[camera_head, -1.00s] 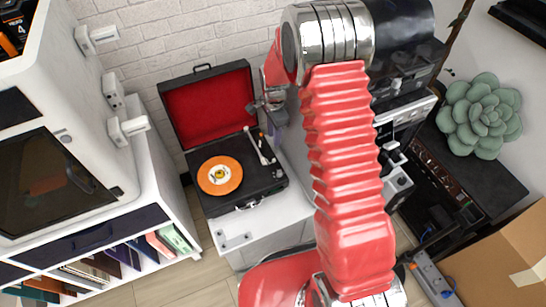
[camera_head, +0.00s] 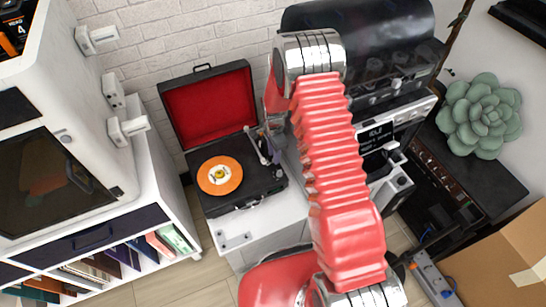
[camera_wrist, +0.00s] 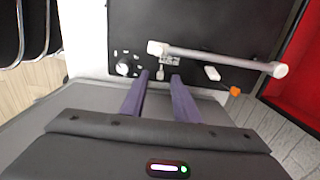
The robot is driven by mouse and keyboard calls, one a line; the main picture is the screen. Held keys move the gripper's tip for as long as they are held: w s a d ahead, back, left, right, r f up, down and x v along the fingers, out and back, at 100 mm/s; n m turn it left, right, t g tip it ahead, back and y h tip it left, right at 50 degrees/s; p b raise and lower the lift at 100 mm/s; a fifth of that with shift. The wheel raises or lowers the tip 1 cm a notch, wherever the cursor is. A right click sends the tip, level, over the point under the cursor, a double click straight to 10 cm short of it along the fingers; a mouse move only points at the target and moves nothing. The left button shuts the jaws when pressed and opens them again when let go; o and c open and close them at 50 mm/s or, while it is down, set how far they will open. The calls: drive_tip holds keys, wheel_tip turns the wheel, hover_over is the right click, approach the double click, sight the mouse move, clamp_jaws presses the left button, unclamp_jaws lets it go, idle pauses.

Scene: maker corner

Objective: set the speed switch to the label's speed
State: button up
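The record player (camera_head: 235,197) stands open on the white cabinet, with an orange record (camera_head: 210,186) on it. The record's label (camera_head: 219,175) is pale with dark and yellow marks, too small to read. In the wrist view, the speed switch (camera_wrist: 160,74) is a small pale lever on the black deck (camera_wrist: 205,30), between a round knob (camera_wrist: 122,67) and the tonearm (camera_wrist: 215,58). My gripper (camera_wrist: 160,76) is open, its two purple fingers on either side of the switch. Contact cannot be told. In the head view, my gripper is at the deck's right edge, partly hidden.
The red-lined lid (camera_head: 207,105) stands up behind the deck. A coffee machine (camera_head: 380,130) is to the right. The cabinet top (camera_head: 237,228) is clear in front.

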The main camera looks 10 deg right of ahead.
drive_tip(key=shift+f, duration=1.05)
drive_tip(key=shift+c, duration=0.4)
clamp_jaws()
idle(0.3)
